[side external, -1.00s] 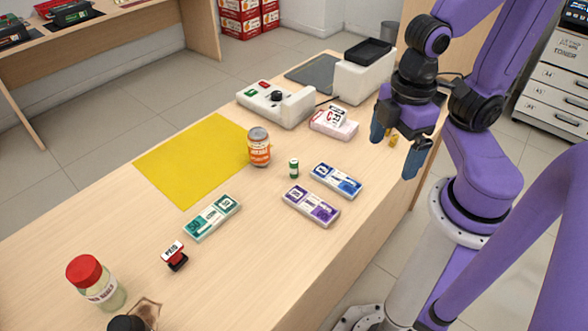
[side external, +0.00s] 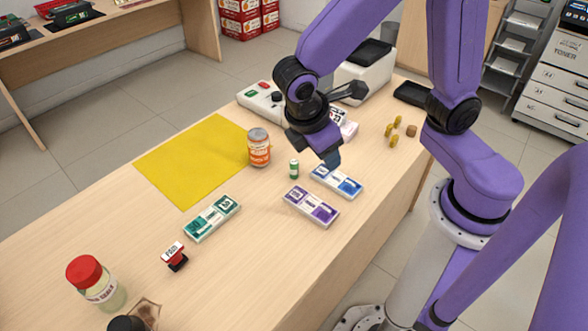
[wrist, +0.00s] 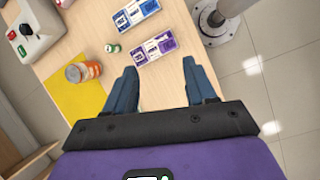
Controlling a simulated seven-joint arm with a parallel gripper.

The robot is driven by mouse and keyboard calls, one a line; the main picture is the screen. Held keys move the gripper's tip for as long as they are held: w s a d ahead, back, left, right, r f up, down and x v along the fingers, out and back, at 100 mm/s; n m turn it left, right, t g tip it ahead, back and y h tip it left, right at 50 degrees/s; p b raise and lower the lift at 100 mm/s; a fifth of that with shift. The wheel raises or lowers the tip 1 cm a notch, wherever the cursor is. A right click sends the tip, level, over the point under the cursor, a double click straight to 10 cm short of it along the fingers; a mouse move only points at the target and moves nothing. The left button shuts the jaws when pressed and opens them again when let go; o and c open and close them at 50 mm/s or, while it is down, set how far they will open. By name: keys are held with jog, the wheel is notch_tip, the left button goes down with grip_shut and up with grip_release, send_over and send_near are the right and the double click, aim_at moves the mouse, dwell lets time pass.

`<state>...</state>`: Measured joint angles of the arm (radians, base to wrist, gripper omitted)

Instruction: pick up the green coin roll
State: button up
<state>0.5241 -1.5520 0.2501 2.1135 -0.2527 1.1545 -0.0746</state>
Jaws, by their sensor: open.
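The green coin roll (side external: 294,169) is a small green cylinder with a pale band and a light top. It stands upright on the wooden counter, between the orange-labelled can (side external: 259,148) and the blue-and-white box (side external: 337,182). In the wrist view the coin roll (wrist: 113,49) lies beyond my fingertips, up and to the left. My gripper (side external: 328,160) is above the counter near the coin roll, over the far end of the blue box; only part of it shows there. In the wrist view my gripper (wrist: 161,72) is open, with nothing between its fingers.
A purple-and-white box (side external: 311,206) lies in front of the roll, and a teal-and-white box (side external: 211,218) lies to the left. A yellow mat (side external: 193,165) covers the back left. A red stamp (side external: 174,256) sits at the left.

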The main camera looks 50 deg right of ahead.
aim_at(292, 164)
jog(key=w+a+f+n+h, duration=0.1)
jog(key=w+a+f+h, duration=0.35)
jog(key=w, duration=0.35)
jog(key=w+f+n+t+h, duration=0.1)
jog(key=w+f+h, duration=0.1)
jog(key=f, duration=0.4)
jog(key=w+f+n+h, duration=0.2)
jog(key=f+h, duration=0.1)
jog(key=f, duration=0.3)
jog(key=w+f+n+t+h, duration=0.1)
jog(key=w+f+h, duration=0.1)
jog(key=f, duration=0.4)
jog(key=shift+w+a+f+t+h, duration=0.2)
jog(key=shift+a+t+h, duration=0.1)
jog(key=shift+h, duration=0.25)
jog(key=shift+d+f, duration=0.1)
jog(key=shift+d, duration=0.05)
jog(key=d, duration=0.4)
jog(key=w+d, duration=0.1)
jog(key=d, duration=0.7)
jog(key=shift+w, duration=0.4)
jog(key=shift+w+d+f, duration=0.1)
jog(key=shift+w+d, duration=0.1)
jog(key=shift+d, duration=0.65)
jog(key=shift+w+d+r, duration=0.1)
jog(key=shift+w+d, duration=0.05)
jog(key=shift+d, duration=0.7)
jog(key=shift+w+d+f, duration=0.1)
jog(key=shift+w+d, duration=0.1)
jog(key=shift+d, duration=0.65)
